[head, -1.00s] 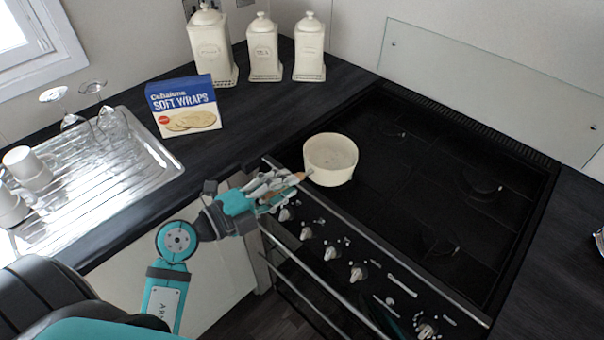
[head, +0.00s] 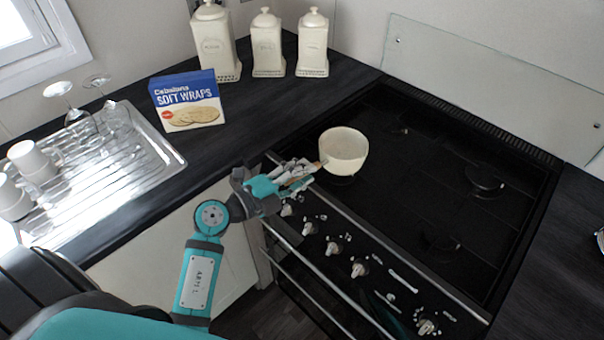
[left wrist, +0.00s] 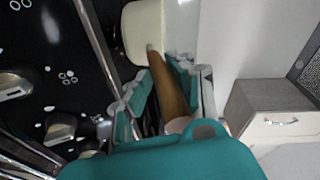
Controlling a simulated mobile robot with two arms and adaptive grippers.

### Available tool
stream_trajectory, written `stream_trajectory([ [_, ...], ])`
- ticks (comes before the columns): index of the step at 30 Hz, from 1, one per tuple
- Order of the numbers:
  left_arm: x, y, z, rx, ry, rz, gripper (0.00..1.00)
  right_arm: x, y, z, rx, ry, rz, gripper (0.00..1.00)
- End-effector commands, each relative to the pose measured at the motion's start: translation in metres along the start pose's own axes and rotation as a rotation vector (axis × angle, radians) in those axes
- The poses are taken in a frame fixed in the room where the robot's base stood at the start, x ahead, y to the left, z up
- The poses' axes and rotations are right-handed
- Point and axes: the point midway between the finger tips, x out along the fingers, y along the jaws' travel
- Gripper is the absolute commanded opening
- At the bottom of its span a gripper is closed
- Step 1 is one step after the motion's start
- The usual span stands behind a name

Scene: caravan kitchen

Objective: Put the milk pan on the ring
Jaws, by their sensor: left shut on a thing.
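The cream milk pan (head: 344,151) is above the front-left part of the black hob, in the head view. My left gripper (head: 306,174) is shut on its brown handle, at the pan's near left side. A dark ring (head: 343,181) shows partly under the pan, with a gap that suggests the pan is raised. In the left wrist view the wooden handle (left wrist: 170,82) runs between the fingers to the pan (left wrist: 143,30). My right gripper is out of view.
Other rings are bare: back left (head: 402,131), back right (head: 485,180) and front right (head: 441,243). Knobs (head: 334,247) line the cooker front. A soft wraps box (head: 187,101), canisters (head: 268,45) and a drainer (head: 160,150) with glasses and mugs stand on the left and back worktop.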

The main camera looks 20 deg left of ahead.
Motion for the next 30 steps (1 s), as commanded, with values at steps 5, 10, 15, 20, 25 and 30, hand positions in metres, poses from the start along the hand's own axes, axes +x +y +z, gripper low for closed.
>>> stream_trajectory([
  [5, 0.0, 0.002, 0.0, 0.0, 0.0, 0.0, 0.27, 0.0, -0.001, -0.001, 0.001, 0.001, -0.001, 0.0],
  [10, 0.0, 0.002, 0.0, 0.0, 0.0, 0.0, 0.44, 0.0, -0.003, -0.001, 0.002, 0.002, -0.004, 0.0],
  [15, 0.0, 0.002, 0.0, 0.0, 0.0, 0.0, 0.44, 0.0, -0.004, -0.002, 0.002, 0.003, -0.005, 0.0],
  [20, -0.005, 0.001, 0.0, 0.001, -0.001, 0.001, 0.44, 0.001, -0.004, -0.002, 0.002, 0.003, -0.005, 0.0],
  [25, -0.034, 0.002, 0.0, 0.004, 0.0, 0.005, 0.44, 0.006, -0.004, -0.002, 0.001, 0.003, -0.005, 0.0],
  [30, -0.072, 0.003, 0.001, 0.002, -0.002, 0.004, 0.44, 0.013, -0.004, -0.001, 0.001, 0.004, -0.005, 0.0],
])
